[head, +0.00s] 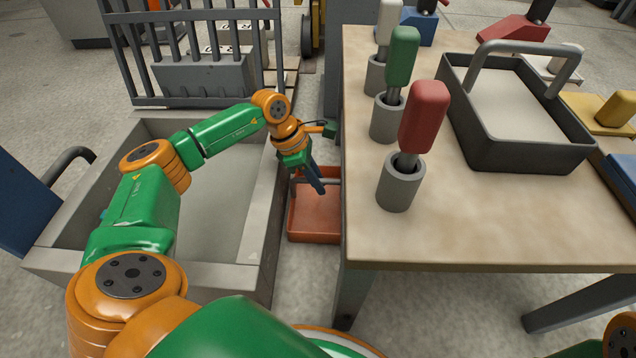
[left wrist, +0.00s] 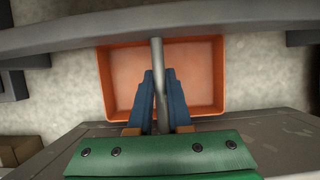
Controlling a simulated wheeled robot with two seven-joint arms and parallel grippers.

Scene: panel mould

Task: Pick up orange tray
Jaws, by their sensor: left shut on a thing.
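The orange tray (head: 314,216) is low on the floor between the grey trough and the wooden table in the head view. In the left wrist view the orange tray (left wrist: 205,68) lies below the gripper, with a grey bar handle (left wrist: 157,55) running across it. My left gripper (head: 318,186) reaches down over the tray. In the left wrist view its blue fingers (left wrist: 159,82) are shut on the handle. The table edge hides part of the tray on the right. My right gripper is not in view.
The wooden table (head: 480,235) stands close to the right of the tray. It bears colored-handled tools in grey cups (head: 399,186) and a dark grey tray (head: 520,152). A grey trough (head: 262,225) is close on the left, and a barred rack (head: 195,85) stands behind it.

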